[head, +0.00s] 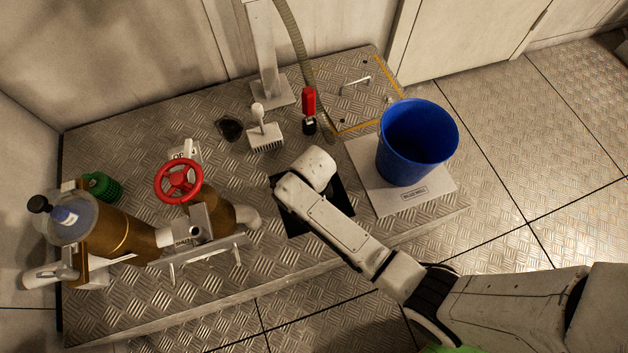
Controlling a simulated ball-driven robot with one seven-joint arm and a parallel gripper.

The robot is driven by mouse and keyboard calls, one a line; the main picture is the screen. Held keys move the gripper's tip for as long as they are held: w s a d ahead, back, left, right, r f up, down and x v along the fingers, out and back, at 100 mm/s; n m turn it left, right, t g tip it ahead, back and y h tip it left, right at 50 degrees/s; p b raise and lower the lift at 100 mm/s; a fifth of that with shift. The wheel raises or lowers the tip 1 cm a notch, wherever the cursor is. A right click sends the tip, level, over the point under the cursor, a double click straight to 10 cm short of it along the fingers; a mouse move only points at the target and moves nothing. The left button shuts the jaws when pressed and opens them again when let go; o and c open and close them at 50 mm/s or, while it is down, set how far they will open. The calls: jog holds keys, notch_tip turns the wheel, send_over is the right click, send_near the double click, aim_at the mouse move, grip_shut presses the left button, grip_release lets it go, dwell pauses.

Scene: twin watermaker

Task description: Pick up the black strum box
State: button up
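I cannot clearly make out the black strum box. A small dark round patch (230,129) lies on the checker-plate platform left of the white brush-like tool; I cannot tell if it is an object or an opening. A black square mat (337,213) lies in the middle of the platform, partly hidden under my arm. My arm reaches in from the lower right and its wrist is over this mat. My gripper is hidden below the wrist, so neither its fingers nor anything in them shows.
The blue bucket (416,142) stands on a white pad (440,186) at right. A white brush-like tool (265,135) and a red-handled tool (309,104) stand behind the wrist. A red valve wheel (179,181) and brown pipework (118,236) fill the left. A hose (296,40) hangs at the back.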

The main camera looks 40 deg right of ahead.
jog(key=shift+c, duration=0.3)
grip_shut()
dwell(0.3)
